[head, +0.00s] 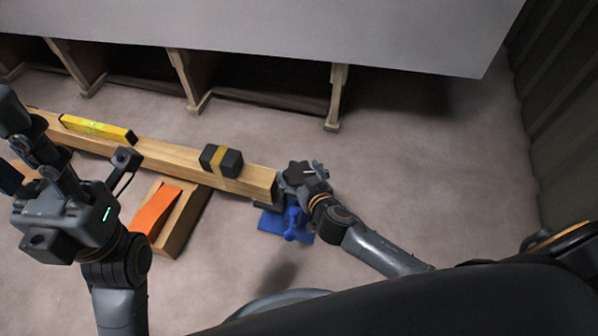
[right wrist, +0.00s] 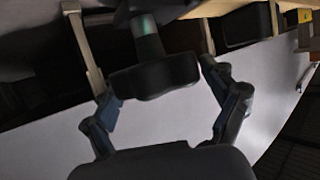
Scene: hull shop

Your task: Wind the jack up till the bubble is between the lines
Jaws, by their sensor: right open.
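The blue jack (head: 290,224) stands on the floor at the right end of the wooden beam (head: 235,185). A dark lobed knob (head: 297,173) sits above it. My right gripper (head: 307,172) is at this knob. In the right wrist view the knob (right wrist: 152,76) is between the two spread fingers, which look clear of it; a post with a greenish band rises from it in that picture. The yellow level (head: 98,129) lies along the beam's left part; its bubble is too small to read. My left gripper (head: 82,162) looks open and empty, in front of the beam.
A black block with a yellow band (head: 221,160) sits on the beam. A grey hull panel (head: 300,35) on wooden supports hangs behind. The floor at right is clear.

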